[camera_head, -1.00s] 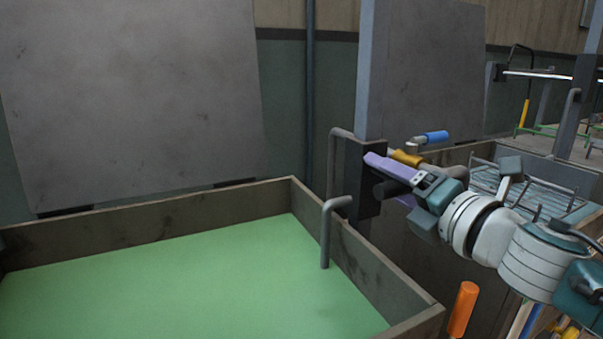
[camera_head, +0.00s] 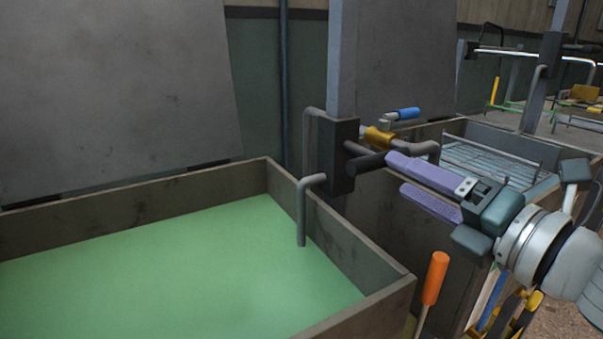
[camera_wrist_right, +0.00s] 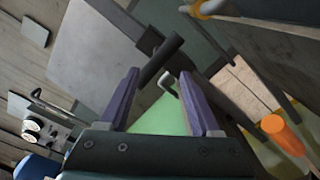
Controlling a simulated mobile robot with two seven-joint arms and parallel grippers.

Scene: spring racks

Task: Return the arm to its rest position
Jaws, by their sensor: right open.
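My right gripper (camera_head: 401,174) comes in from the right, its two purple fingers spread apart with nothing held between them. Its tips point left, just right of a black cylindrical stub (camera_head: 368,160) on the post's dark bracket (camera_head: 341,150). In the right wrist view the open fingers (camera_wrist_right: 159,74) frame a black rod (camera_wrist_right: 162,60) beyond them, with a bent grey pipe nearby. I cannot tell the exact gap between tips and stub. My left gripper is out of view.
A tank of green liquid, with a brown rim (camera_head: 345,225), fills the lower left. A pipe with a blue handle (camera_head: 404,114) is behind the gripper. An orange-handled tool (camera_head: 435,278) stands below it. A wire basket (camera_head: 490,160) is behind at right.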

